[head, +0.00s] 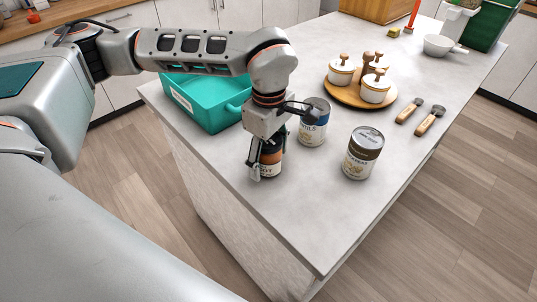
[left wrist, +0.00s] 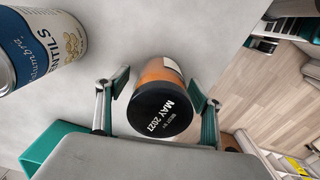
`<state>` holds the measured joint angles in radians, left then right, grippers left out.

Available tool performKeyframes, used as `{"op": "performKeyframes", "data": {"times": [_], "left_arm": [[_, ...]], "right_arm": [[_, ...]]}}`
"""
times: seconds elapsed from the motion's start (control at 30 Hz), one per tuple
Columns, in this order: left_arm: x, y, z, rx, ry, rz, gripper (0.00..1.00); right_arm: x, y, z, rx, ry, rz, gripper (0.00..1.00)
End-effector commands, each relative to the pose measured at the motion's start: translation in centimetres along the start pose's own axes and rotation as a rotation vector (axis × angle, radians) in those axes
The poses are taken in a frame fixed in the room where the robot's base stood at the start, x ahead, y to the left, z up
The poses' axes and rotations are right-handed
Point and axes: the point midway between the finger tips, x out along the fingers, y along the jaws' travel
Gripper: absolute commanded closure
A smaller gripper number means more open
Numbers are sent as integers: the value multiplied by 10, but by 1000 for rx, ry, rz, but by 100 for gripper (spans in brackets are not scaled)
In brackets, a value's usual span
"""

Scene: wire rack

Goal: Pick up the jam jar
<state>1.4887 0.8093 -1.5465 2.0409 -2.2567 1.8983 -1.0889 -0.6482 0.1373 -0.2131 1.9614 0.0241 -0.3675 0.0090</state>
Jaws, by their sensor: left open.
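The jam jar (head: 271,163) has a dark lid and orange contents. It stands upright near the counter's left edge and is partly hidden by my left gripper in the head view. The left wrist view shows the jar (left wrist: 161,100) from its black lid, printed with a best-by date. My left gripper (left wrist: 160,85) is open, with one finger on each side of the jar. A gap shows between the jar and each finger. In the head view my left gripper (head: 268,152) comes down over the jar from above. My right gripper is not in view.
A teal bin (head: 205,105) is at the left. A round wooden tray (head: 345,95) with white pots is farther back. The front counter is clear.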

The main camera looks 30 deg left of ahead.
Motion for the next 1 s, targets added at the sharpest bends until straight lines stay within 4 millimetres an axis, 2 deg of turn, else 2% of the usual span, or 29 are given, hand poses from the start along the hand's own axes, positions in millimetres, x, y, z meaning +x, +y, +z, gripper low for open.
{"op": "performKeyframes", "data": {"times": [0.07, 0.2, 0.3, 0.57, 0.73, 0.87, 1.0], "left_arm": [[0, 0, 0, 0, 0, 0, 34], [0, 0, 0, 0, 0, 0, 70], [0, 0, 0, 0, 0, 0, 91], [-2, 0, 0, 1, -1, 2, 91], [-10, 1, 0, 1, -1, 3, 91], [-25, 2, 0, 1, -1, 6, 91], [-53, 2, 0, 0, 0, 8, 91]], "right_arm": [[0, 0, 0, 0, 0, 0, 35], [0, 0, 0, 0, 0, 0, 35], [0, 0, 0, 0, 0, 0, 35], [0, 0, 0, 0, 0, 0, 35], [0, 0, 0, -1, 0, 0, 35], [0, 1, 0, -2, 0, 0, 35], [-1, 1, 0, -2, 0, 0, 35]]}}
